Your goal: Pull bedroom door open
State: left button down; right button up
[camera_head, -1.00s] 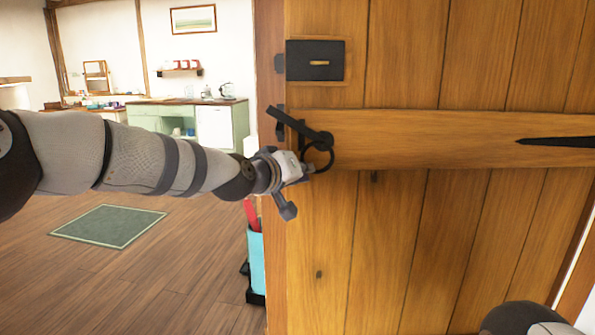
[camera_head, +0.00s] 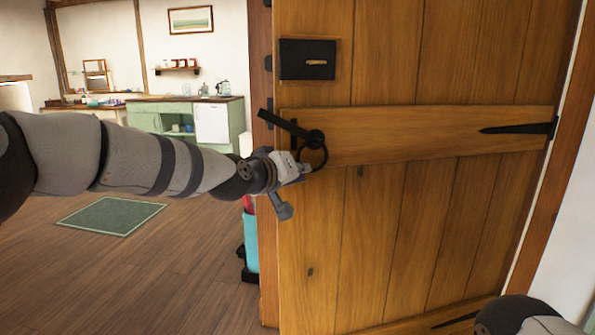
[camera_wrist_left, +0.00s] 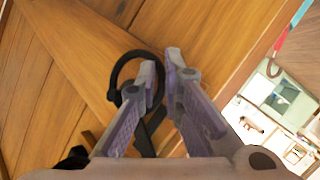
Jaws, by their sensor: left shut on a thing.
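The wooden plank door (camera_head: 420,215) fills the right half of the head view. It carries a black ring handle (camera_head: 323,152) with a latch bar (camera_head: 285,124) near its left edge. My left gripper (camera_head: 304,170) is at the ring, shut on it. In the left wrist view, the ring (camera_wrist_left: 117,72) passes around one finger of my left gripper (camera_wrist_left: 161,62), and part of it is hidden behind the fingers. The door stands at an angle, its left edge apart from the post (camera_head: 262,95). My right gripper is not in view.
A black lock box (camera_head: 307,60) sits above the handle, and a strap hinge (camera_head: 515,129) is at the door's right. Left of the door, a room shows a green mat (camera_head: 110,215) and a green cabinet (camera_head: 185,118). A turquoise object (camera_head: 251,250) stands by the door edge.

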pick_arm(q)
jog(key=shift+w+d+r, duration=0.2)
jog(key=shift+d+r, duration=0.05)
jog(key=shift+r, duration=0.35)
jog(key=c, duration=1.9)
grip_release()
jog(key=shift+c, duration=0.2)
jog(key=shift+o, duration=1.1)
jog(key=shift+s+d, duration=0.1)
jog(key=shift+d, duration=0.15)
jog(key=shift+a+f, duration=0.25)
jog(key=v, duration=1.2)
